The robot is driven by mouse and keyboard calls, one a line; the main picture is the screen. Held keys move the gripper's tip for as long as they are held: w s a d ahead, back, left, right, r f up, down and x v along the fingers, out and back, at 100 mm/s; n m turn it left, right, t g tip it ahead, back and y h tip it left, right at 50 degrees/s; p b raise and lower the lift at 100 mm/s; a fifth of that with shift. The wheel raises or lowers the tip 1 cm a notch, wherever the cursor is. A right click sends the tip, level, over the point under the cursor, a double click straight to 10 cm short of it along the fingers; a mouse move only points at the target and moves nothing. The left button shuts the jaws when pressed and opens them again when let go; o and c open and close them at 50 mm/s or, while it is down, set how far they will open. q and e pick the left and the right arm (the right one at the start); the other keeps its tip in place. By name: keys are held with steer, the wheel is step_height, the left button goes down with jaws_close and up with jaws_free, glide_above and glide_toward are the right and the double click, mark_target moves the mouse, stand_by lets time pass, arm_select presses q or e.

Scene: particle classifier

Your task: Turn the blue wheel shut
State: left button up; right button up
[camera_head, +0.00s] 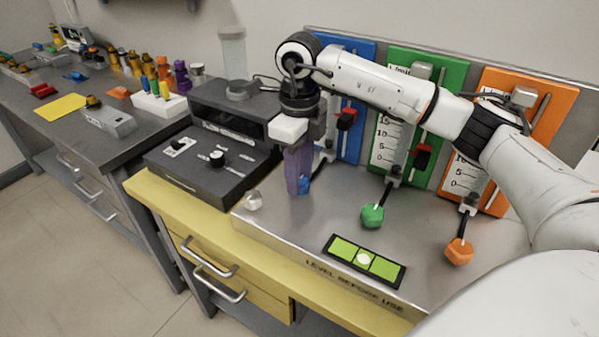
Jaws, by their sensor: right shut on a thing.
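My right gripper (298,174) comes in from the right and points down in front of the blue panel (348,60). Its fingers are shut around the blue wheel (304,186), which is mostly hidden between them. Only a small blue part shows at the fingertips, so its turn angle cannot be told. The wheel's rod runs up behind the gripper to the blue panel, where a red slider (346,118) shows. My left gripper is not in view.
A green wheel (372,215) and an orange wheel (459,251) stand to the right below the green panel (446,72) and orange panel (540,88). A green level (347,249) lies on the metal plate (300,232). A dark machine (205,160) stands close left.

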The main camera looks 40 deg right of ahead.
steer(key=o, duration=1)
steer(key=shift+o, duration=0.2)
steer(key=shift+r, duration=0.1)
step_height(320, 180, up, 10)
steer(key=shift+r, duration=0.1)
